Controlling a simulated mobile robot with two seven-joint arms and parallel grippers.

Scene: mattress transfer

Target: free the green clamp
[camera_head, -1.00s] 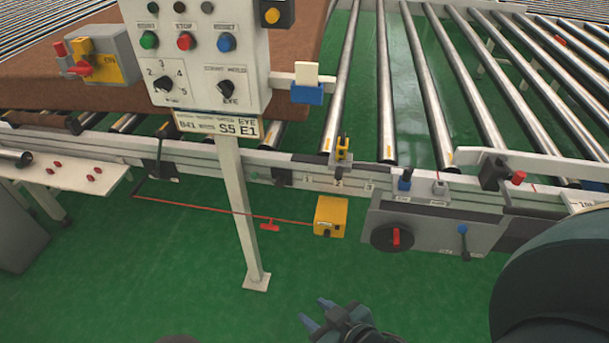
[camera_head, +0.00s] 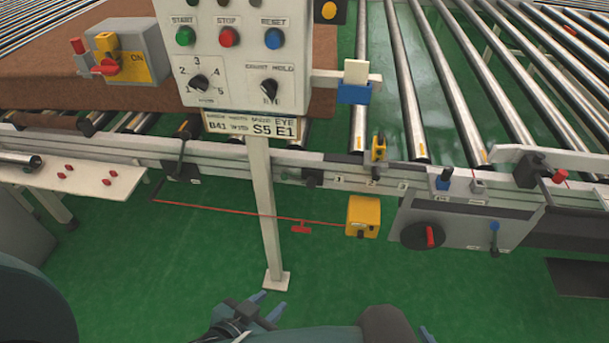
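No clearly green clamp stands out. A yellow clamp-like piece (camera_head: 379,148) stands on the rail further right. My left gripper (camera_head: 268,305) is low over the green floor, open and empty, well short of the rail. Only a bluish tip of what seems to be my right gripper (camera_head: 427,334) shows at the bottom edge.
A control panel (camera_head: 238,55) on a white post (camera_head: 264,215) stands before the rail. A red cord (camera_head: 240,213) runs below it to a yellow box (camera_head: 364,216). A brown mattress (camera_head: 50,93) lies at left. A grey box with a red-handled knob (camera_head: 460,228) hangs at right.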

